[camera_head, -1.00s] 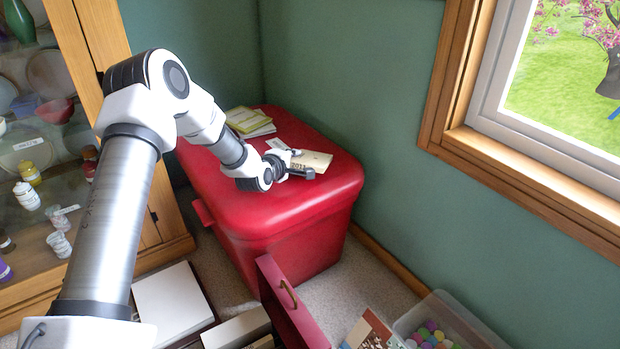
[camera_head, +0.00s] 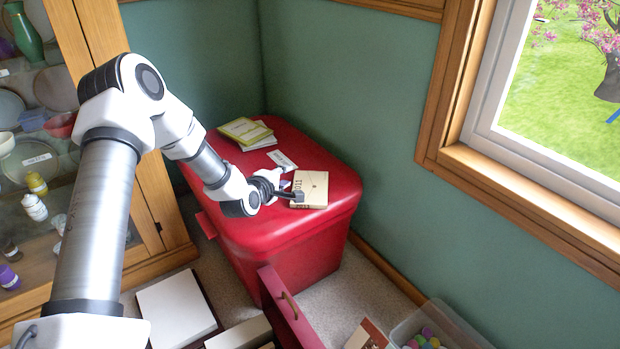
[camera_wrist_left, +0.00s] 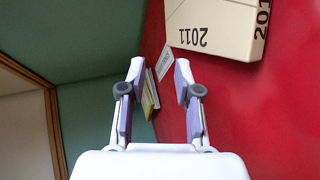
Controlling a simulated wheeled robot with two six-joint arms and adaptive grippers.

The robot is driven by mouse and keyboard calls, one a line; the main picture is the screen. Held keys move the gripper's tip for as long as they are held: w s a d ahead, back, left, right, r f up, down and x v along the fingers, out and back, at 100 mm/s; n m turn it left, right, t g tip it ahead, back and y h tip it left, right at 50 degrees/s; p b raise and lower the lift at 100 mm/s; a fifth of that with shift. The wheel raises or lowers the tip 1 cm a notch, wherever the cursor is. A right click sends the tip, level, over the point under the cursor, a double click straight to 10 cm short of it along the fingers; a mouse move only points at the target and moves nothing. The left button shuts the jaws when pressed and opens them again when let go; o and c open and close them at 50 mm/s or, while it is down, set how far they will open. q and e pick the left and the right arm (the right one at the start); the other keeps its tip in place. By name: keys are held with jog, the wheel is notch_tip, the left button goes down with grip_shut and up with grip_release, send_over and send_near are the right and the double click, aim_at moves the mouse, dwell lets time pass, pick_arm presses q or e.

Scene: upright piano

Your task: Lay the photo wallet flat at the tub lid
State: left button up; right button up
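The photo wallet (camera_head: 315,185) is cream and marked 2011. It appears to lie flat on the right part of the red tub lid (camera_head: 285,228), near its edge. In the left wrist view the wallet (camera_wrist_left: 215,28) is at the upper right, beyond and right of the fingers. My left gripper (camera_head: 289,189) is beside the wallet's left side, low over the lid. In the left wrist view my left gripper (camera_wrist_left: 160,75) is open, with nothing between its fingers. The lid (camera_wrist_left: 265,115) fills the right of that view. My right gripper is not in view.
A white card (camera_head: 282,161) and yellow-green booklets (camera_head: 246,131) lie farther back on the lid. A glass cabinet (camera_head: 165,225) stands left. An open red drawer (camera_head: 290,305) and a clear bin (camera_head: 440,318) are in front. Green walls (camera_head: 345,95) enclose the back.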

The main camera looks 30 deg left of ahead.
pick_arm(q)
jog(key=shift+s+r, duration=0.35)
jog(key=shift+s, duration=0.2)
jog(key=shift+s+d, duration=0.1)
jog(key=shift+s, duration=0.05)
jog(key=shift+f, duration=0.1)
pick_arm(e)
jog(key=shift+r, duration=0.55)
